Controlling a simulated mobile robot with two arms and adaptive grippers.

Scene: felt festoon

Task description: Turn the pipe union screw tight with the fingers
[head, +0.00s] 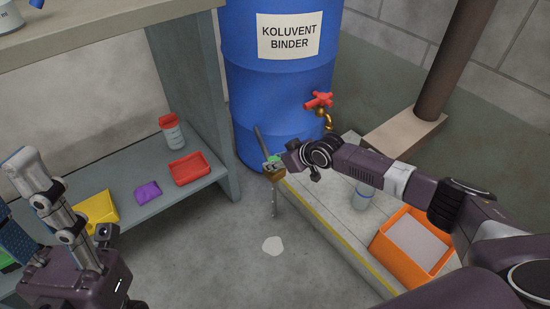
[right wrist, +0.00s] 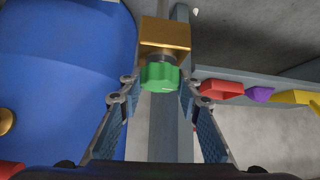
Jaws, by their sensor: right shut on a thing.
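The green pipe union screw (right wrist: 160,76) is a lobed knob on a short grey stem under a brass block (right wrist: 166,34) in the right wrist view. In the head view, the screw (head: 273,160) is small and partly hidden by my right gripper (head: 277,162). The brass block (head: 274,174) sits just below it, beside a grey pipe (head: 260,141). My right gripper (right wrist: 159,90) is shut on the screw, one finger on each side. My left gripper (head: 40,190) is at the left edge of the head view, away from the pipe; its fingertips are not clear.
A blue drum (head: 285,90) with a red-handled tap (head: 318,100) stands behind the pipe. A thin stream and a pale puddle (head: 273,246) show below the block. An orange bin (head: 413,245) stands right on a yellow-edged slab. A shelf (head: 165,203) holds small bins, left.

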